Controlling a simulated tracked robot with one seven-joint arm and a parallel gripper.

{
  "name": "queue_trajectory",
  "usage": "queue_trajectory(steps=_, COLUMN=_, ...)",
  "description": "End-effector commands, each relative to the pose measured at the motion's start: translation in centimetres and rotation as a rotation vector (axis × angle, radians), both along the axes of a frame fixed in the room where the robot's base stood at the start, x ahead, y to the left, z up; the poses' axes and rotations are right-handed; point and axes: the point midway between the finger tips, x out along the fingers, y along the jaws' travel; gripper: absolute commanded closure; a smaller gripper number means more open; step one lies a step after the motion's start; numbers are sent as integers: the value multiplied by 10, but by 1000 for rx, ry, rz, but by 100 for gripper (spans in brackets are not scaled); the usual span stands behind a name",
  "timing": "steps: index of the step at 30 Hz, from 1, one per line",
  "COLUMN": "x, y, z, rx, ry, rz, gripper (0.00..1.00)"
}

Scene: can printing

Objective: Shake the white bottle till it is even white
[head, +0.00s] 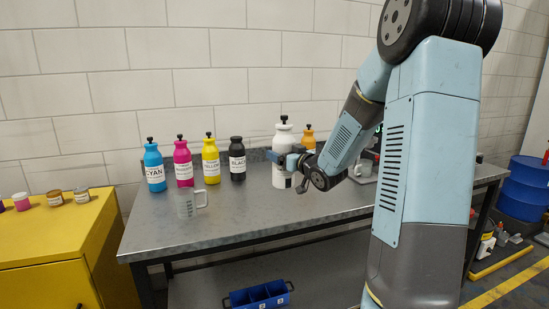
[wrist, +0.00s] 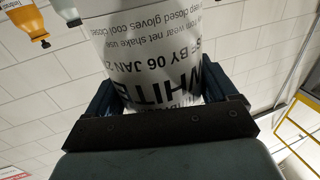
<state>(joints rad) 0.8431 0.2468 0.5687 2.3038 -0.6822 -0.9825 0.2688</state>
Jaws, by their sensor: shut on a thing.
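The white bottle (head: 283,144) has a black cap and stands upright in the head view, at the back of the metal table. In the wrist view the bottle (wrist: 155,55) fills the middle, its label reading WHITE upside down. My gripper (head: 290,160) is shut on the bottle's body, with one dark finger on each side in the wrist view (wrist: 165,95). The bottle's far side is hidden, and its contents cannot be seen. Whether its base touches the table or is slightly above it, I cannot tell.
On the metal table (head: 240,215), cyan (head: 155,170), magenta (head: 184,165), yellow (head: 211,165) and black (head: 237,162) bottles stand left of the white one. An orange bottle (head: 308,139) is close behind right. The front middle is clear.

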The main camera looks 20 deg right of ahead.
Motion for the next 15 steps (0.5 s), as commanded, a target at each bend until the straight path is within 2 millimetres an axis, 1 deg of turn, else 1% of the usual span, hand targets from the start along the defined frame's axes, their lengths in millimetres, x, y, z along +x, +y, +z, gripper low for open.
queue_trajectory(steps=4, x=-4, y=-3, z=10, rx=-3, ry=-5, rz=0, gripper=83)
queue_trajectory(steps=15, x=-5, y=-4, z=42, rx=-3, ry=-5, rz=0, gripper=83)
